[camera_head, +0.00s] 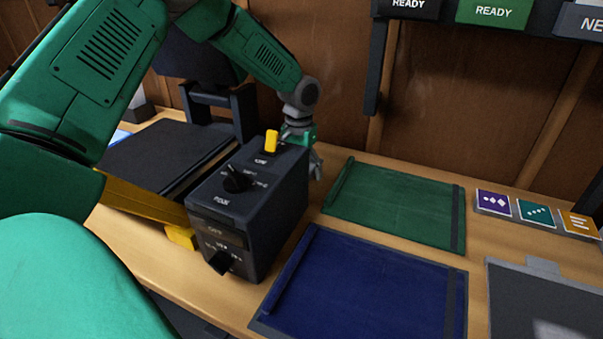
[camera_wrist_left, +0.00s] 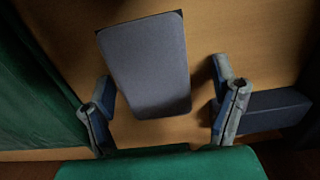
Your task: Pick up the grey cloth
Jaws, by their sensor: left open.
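A grey, flat-looking piece (camera_wrist_left: 148,62) with a slightly tapered outline lies on the wooden surface in the left wrist view; it looks like the grey cloth, perhaps folded. It sits between and beyond the fingers of my left gripper (camera_wrist_left: 163,80), which are spread apart. I see no contact between the fingers and the piece. In the head view my left gripper (camera_head: 315,163) is low behind the dark control box, which partly hides it. The grey cloth is not visible in the head view. My right gripper is not in view.
The dark control box (camera_head: 222,205) stands close beside my left gripper. A green mat (camera_head: 395,205) and a blue mat (camera_head: 365,290) lie to its right. A dark block (camera_wrist_left: 262,112) is beside one finger in the wrist view. A wooden wall (camera_head: 450,90) rises behind.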

